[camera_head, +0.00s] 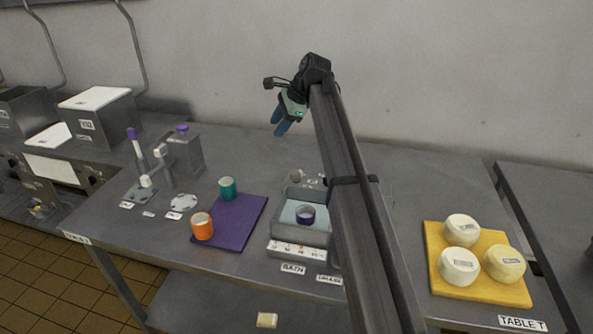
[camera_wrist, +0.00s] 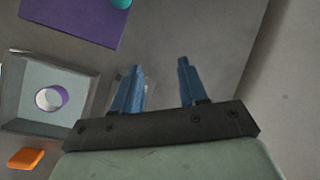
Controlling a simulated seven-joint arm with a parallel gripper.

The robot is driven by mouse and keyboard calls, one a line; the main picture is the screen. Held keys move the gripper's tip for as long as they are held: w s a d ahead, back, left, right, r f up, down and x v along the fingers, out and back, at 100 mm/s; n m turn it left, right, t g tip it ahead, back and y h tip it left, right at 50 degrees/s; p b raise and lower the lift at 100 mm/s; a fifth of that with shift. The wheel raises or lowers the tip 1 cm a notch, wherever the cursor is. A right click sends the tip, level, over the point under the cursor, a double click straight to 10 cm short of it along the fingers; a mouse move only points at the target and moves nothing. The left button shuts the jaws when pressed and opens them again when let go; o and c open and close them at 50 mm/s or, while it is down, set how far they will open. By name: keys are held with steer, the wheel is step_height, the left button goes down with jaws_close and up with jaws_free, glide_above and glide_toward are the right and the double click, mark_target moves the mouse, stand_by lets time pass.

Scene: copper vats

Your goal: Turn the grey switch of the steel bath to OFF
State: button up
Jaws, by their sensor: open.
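My gripper (camera_head: 281,128) is open and empty, raised above the table behind the bath. In the wrist view its blue fingers (camera_wrist: 158,80) are apart, the left partly covering a small plate.
A purple mat (camera_head: 238,228) with orange (camera_head: 202,226) and teal (camera_head: 227,188) cups lies left of the bath. A steel stand (camera_head: 186,153) is further left. My arm hides the bath's right side.

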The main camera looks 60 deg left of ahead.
steer(key=s+a, duration=0.1)
steer(key=s, duration=0.1)
steer(key=n+t+h, duration=0.2)
steer(key=t+h, duration=0.2)
steer(key=h, duration=0.1)
glide_above(296, 172)
steer(key=f, duration=0.2)
steer(key=shift+n, duration=0.3)
step_height(296, 172, down, 14)
steer(key=shift+r, duration=0.15)
steer(key=shift+c, duration=0.4)
jaws_close()
